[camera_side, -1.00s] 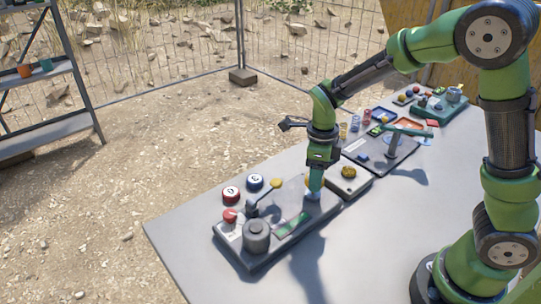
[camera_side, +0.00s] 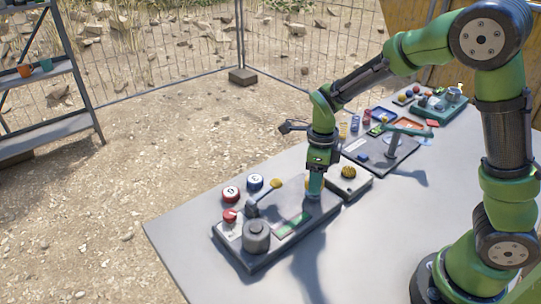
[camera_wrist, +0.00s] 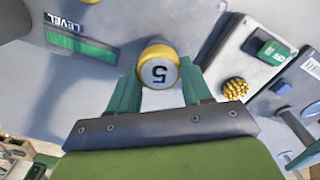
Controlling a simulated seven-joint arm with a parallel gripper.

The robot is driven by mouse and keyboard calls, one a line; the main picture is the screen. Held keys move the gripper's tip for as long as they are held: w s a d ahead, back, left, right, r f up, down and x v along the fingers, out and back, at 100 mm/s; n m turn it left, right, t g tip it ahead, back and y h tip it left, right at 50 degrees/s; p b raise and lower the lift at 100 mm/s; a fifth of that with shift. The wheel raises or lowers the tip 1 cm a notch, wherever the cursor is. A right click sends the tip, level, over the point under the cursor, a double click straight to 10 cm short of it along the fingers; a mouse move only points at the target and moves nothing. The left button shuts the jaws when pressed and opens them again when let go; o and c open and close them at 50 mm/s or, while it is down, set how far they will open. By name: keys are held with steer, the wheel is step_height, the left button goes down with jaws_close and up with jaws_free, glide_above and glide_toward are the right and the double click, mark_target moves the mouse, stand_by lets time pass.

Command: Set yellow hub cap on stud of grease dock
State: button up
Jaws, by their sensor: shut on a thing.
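The yellow hub cap (camera_wrist: 160,68) shows in the wrist view, with a yellow rim and a pale top bearing a dark mark like a 5. My gripper (camera_wrist: 157,84) is shut on it, one green finger at each side. I see no stud; whatever lies under the cap is hidden, so I cannot tell whether the cap touches the panel. No label marks the grease dock.
A box with a bumpy yellow knob (camera_side: 348,172) stands close right.

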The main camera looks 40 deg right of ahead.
steer(key=shift+f, duration=1.1)
stand_by(0.5)
steer(key=o, duration=1.5)
steer(key=shift+r, duration=3.8)
